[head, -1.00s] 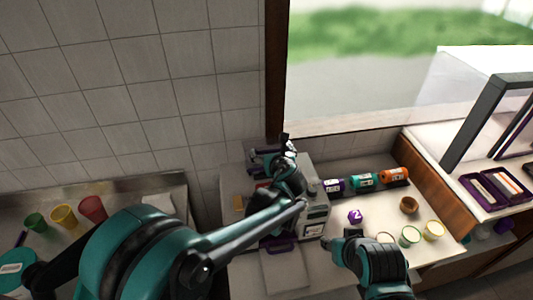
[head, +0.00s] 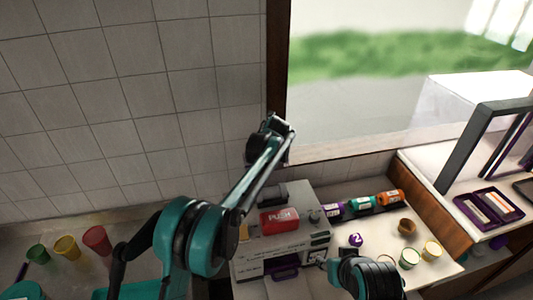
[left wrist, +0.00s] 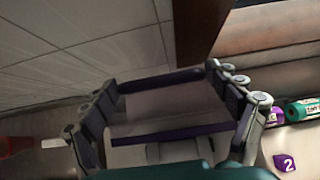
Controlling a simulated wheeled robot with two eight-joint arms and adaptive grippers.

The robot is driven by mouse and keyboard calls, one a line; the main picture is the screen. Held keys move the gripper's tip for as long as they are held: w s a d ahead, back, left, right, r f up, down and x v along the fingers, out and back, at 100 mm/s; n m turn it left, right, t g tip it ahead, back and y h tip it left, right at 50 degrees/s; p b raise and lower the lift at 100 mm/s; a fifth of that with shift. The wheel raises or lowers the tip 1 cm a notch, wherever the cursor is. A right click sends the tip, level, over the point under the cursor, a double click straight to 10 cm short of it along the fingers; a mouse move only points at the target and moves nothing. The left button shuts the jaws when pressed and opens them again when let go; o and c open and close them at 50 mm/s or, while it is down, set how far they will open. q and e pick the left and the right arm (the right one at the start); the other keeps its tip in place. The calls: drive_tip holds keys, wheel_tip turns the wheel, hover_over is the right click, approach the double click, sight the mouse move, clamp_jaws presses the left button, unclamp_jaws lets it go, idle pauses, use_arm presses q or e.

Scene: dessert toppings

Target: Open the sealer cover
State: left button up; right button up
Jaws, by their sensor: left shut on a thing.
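The sealer (head: 315,235), a light grey box with a red PUSH button (head: 280,217) on top, stands on the counter in the head view. A purple part (head: 285,272) shows at its front. My left gripper (head: 270,135) is raised above the sealer, by the window frame. In the left wrist view its fingers (left wrist: 170,110) stand far apart, on either side of a purple-edged panel (left wrist: 170,136); the gripper is shut on it. I cannot tell whether this panel is the sealer cover. My right gripper (head: 326,264) is low, right of the sealer's front; its finger opening is unclear.
Purple, teal and orange bottles (head: 362,202) lie right of the sealer. A purple block marked 2 (head: 355,240), a brown bowl (head: 407,227) and small cups (head: 410,258) stand nearby. Coloured cups (head: 67,247) stand at left. The tiled wall and window frame are close behind my left gripper.

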use_arm(q)
drive_tip(key=shift+w+a+f, duration=0.15)
drive_tip(key=shift+w+f, duration=0.15)
drive_tip(key=shift+w, duration=0.45)
drive_tip(key=shift+w+a+f, duration=0.1)
drive_tip(key=shift+w+f, duration=0.15)
drive_tip(key=shift+w, duration=0.55)
drive_tip(key=shift+w+a+f, duration=0.15)
drive_tip(key=shift+w+f, duration=0.15)
drive_tip(key=shift+w, duration=0.45)
drive_tip(key=o, duration=1.4)
drive_tip(key=shift+c, duration=0.2)
drive_tip(key=shift+w+f, duration=0.1)
drive_tip(key=v, duration=1.2)
drive_tip(key=shift+d, duration=0.1)
